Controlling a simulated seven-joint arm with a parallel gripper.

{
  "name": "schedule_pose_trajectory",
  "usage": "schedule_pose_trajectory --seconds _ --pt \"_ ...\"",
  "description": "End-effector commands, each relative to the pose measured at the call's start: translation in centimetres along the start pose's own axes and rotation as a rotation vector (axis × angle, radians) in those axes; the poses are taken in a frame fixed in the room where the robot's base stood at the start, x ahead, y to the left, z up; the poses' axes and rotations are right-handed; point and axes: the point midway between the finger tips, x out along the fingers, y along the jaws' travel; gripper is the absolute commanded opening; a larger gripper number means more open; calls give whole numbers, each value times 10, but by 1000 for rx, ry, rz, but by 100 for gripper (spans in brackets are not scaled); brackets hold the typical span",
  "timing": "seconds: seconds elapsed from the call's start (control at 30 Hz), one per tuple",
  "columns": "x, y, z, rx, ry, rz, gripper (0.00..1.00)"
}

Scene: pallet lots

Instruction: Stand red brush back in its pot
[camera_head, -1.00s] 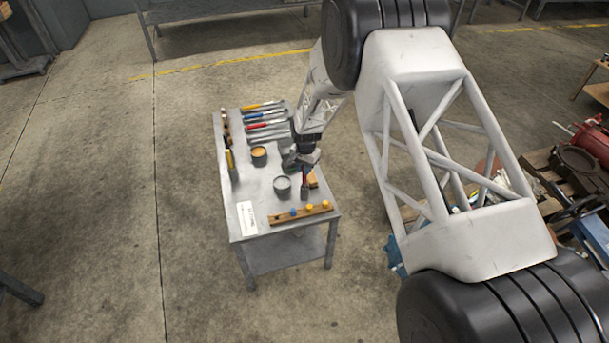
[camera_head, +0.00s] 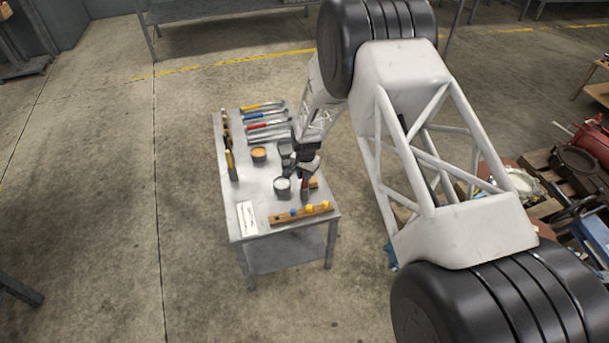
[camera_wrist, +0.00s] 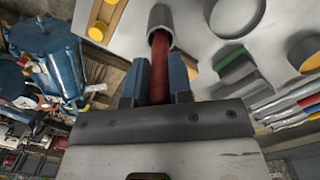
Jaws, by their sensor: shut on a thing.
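My gripper (camera_head: 305,176) is shut on the red brush (camera_head: 305,185), just right of the grey pot (camera_head: 282,186) on the metal table. In the wrist view my gripper's blue fingers (camera_wrist: 160,78) press both sides of the brush's red handle (camera_wrist: 161,62). A grey metal part of the brush points away from the fingers. The grey pot also shows at the top of the wrist view (camera_wrist: 236,14), apart from the brush. A second pot with orange contents (camera_head: 259,154) stands further back. I cannot tell whether the brush touches the table.
Several coloured-handled tools (camera_head: 264,126) lie at the back. A white card (camera_head: 247,218) lies front left. A grey, green-edged object (camera_wrist: 235,68) lies near the pots.

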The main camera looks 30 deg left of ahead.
Motion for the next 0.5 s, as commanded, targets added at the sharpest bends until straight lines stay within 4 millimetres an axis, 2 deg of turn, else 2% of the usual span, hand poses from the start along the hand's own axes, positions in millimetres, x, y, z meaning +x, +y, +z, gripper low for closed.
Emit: schedule_pose_trajectory --seconds 0.13,0.17,0.3,0.5 --pt "3 0 0 0 0 0 0" --pt "3 0 0 0 0 0 23" --pt "2 0 0 0 0 0 45" --pt "2 0 0 0 0 0 46"
